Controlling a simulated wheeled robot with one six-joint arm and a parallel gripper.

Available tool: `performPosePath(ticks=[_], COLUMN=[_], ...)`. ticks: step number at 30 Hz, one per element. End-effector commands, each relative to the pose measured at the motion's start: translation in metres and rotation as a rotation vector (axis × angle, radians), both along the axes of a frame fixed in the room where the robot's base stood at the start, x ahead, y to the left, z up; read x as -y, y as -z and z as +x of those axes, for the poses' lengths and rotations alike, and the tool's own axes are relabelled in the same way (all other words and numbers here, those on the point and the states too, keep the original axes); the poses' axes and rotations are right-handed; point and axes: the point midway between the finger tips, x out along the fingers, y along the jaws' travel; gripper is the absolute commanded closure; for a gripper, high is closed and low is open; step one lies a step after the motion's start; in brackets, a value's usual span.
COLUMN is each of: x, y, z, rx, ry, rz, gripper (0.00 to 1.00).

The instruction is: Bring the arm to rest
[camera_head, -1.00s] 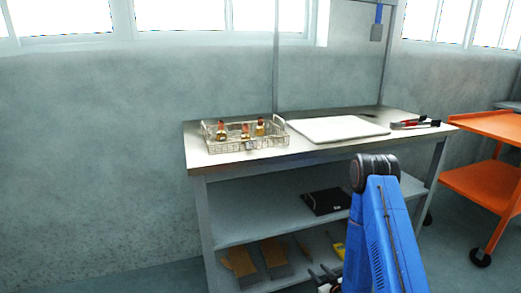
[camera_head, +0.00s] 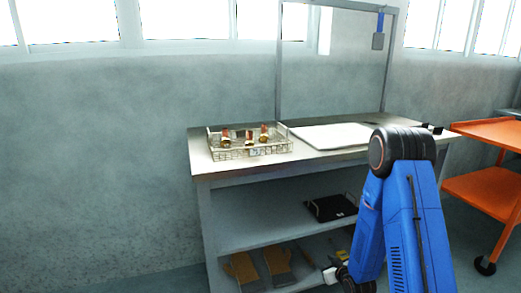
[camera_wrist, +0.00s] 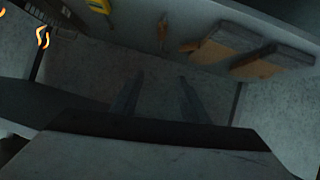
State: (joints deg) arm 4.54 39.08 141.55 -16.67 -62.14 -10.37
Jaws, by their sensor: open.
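My blue arm (camera_head: 405,220) is bent, with its black elbow joint (camera_head: 400,150) high in front of the right part of the workbench. Its forearm folds down to my gripper, which is low at the bottom edge of the head view and partly cut off there. In the wrist view my gripper (camera_wrist: 158,82) shows two dark fingers well apart with nothing between them. The fingers point toward the grey bench structure and are clear of the items on the lower shelf.
The workbench (camera_head: 225,167) carries a wire basket (camera_head: 250,153) with several small parts and a white board (camera_head: 330,136). Below are a black tray (camera_head: 331,207) and brown gloves (camera_head: 277,262), also in the wrist view (camera_wrist: 270,62). An orange cart (camera_head: 485,190) stands right.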

Motion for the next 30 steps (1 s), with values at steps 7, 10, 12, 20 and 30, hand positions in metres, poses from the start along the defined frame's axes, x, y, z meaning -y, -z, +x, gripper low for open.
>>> performPosePath(ticks=[7,10,12,20,30], x=[0.009,0.012,0.014,0.021,0.029], y=[-0.055,-0.076,-0.090,-0.143,-0.208], z=[-0.004,-0.009,-0.013,-0.039,-0.090], rx=[-0.062,-0.090,-0.109,-0.181,-0.277], ry=[0.035,0.051,0.064,0.112,0.177], rz=[-0.037,-0.048,-0.055,-0.072,-0.076], gripper=[0.59,0.59,0.59,0.59,0.59])
